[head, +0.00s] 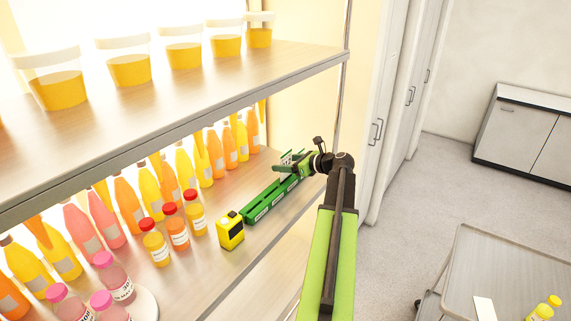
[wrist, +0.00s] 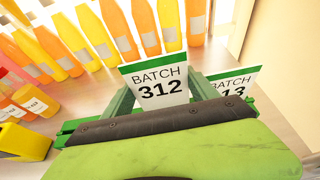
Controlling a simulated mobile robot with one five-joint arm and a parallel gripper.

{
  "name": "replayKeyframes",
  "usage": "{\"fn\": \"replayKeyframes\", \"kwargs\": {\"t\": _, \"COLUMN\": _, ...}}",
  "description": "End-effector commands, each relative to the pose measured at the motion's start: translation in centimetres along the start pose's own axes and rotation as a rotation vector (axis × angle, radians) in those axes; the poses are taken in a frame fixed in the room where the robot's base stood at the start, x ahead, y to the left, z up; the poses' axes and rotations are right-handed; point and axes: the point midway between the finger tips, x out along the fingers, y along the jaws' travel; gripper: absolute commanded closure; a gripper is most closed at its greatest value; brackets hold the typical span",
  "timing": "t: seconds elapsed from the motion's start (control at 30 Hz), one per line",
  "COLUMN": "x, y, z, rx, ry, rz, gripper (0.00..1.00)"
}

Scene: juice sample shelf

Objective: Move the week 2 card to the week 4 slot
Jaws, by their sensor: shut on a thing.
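My gripper (head: 284,167) is over the far end of the long green card rack (head: 256,212) on the shelf. In the wrist view, a white card with a green edge, reading BATCH 312 (wrist: 159,88), stands between the fingers, and my gripper (wrist: 162,95) is shut on it. A second card, its number ending in 13 (wrist: 236,83), stands behind and to the right, partly hidden by my gripper. The rack has white labels along its front; they are too small to read. Whether the held card's lower edge is in a slot is hidden.
A yellow and black box-shaped thing (head: 230,231) stands by the rack's near end. Small red-capped bottles (head: 178,235) and rows of juice bottles (head: 130,208) fill the left and back. The upper shelf (head: 200,90) hangs above. A trolley (head: 490,270) stands at right.

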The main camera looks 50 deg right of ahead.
Motion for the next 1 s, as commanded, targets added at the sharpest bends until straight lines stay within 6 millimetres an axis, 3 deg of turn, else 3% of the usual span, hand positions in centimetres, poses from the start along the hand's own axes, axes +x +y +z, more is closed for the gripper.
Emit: {"fn": "replayKeyframes", "kwargs": {"t": 1.0, "x": 0.7, "y": 0.0, "z": -2.1, "rx": 0.0, "ry": 0.0, "rz": 0.0, "gripper": 0.77}}
